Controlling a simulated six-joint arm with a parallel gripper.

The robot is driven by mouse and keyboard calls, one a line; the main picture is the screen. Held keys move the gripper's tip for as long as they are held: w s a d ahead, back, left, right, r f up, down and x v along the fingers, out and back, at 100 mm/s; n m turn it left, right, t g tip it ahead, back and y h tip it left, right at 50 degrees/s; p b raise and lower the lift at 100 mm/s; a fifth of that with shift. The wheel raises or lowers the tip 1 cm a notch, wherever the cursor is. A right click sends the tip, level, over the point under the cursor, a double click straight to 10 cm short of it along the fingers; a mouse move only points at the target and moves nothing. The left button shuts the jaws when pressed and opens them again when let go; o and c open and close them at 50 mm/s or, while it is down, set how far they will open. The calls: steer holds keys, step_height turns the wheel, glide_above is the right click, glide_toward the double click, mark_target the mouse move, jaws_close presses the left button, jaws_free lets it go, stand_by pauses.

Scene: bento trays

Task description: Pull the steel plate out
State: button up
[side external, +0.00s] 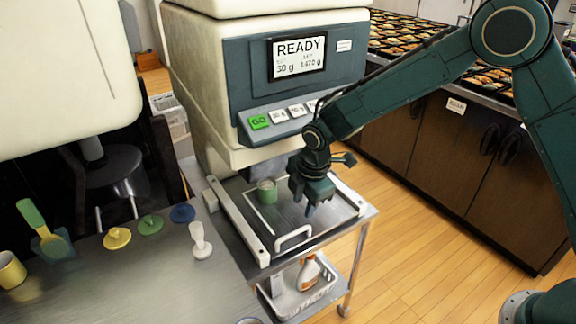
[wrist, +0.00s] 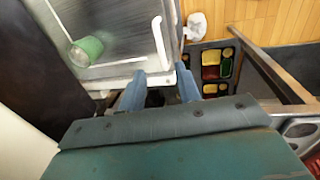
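The steel plate (side external: 285,230) lies between two white side rails below the machine, with a white bar handle (side external: 293,237) at its front edge. A green cup (side external: 267,192) stands on the plate. The plate (wrist: 125,35) and cup (wrist: 88,48) also show in the wrist view. My gripper (side external: 311,207) points down over the right part of the plate, right of the cup and behind the handle. In the wrist view my gripper's two blue-grey fingers (wrist: 160,92) stand apart with nothing seen between them. I cannot tell how high they are above the plate.
The machine (side external: 290,75) reads READY and overhangs the plate's back. A white rail (side external: 347,197) runs close to my gripper on the right. A steel counter (side external: 150,265) with coloured knobs and a scoop (side external: 45,235) is at left.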

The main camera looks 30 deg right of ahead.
mark_target(297, 231)
steer(key=f, duration=0.3)
steer(key=w+f, duration=0.1)
steer(key=f, duration=0.3)
steer(key=w+f, duration=0.1)
steer(key=f, duration=0.2)
steer(key=shift+w+f, duration=0.1)
steer(key=shift+f, duration=0.25)
jaws_close()
